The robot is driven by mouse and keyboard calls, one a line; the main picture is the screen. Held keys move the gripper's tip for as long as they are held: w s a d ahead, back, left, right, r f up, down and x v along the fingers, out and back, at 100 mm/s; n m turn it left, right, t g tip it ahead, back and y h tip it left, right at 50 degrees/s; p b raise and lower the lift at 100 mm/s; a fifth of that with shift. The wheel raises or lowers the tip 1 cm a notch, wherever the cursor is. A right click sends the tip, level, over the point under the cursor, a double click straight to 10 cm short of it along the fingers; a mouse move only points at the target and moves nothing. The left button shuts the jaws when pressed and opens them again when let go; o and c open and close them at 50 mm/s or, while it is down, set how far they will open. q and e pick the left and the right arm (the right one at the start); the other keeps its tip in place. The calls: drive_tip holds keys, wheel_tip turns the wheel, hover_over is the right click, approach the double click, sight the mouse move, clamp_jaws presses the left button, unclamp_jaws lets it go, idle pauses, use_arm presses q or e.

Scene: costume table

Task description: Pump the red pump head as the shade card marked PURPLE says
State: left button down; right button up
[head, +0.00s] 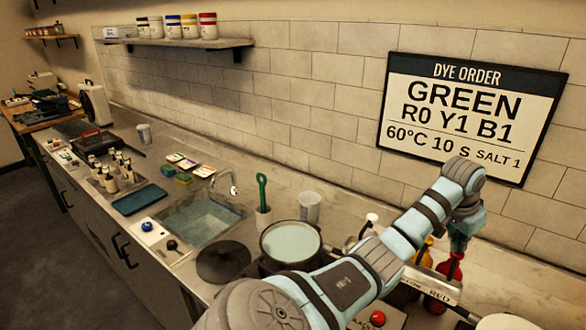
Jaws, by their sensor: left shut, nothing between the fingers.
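The red bottle (452,270) stands at the right of the counter, behind a strip with the label RED (438,294). My left arm comes in from the bottom and bends down over it. My left gripper (460,242) is shut, pointing down at the top of the red bottle. The gripper hides the pump head, so I cannot tell whether they touch. My right gripper is not in view.
A yellow bottle (424,254) stands just left of the red one. A pot (290,242) of pale liquid and a sink (203,218) are farther left. The wall sign (470,115) reads DYE ORDER GREEN, R0 Y1 B1, 60°C 10 S, SALT 1.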

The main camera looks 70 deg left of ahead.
use_arm(q)
drive_tip(key=shift+s+d+f, duration=0.1)
drive_tip(key=shift+s+f, duration=0.05)
drive_tip(key=shift+f, duration=0.45)
drive_tip(key=shift+r, duration=0.1)
drive_tip(key=shift+r+p, duration=0.5)
drive_tip(key=shift+r, duration=0.75)
wheel_tip(320, 180, up, 6)
idle(0.4)
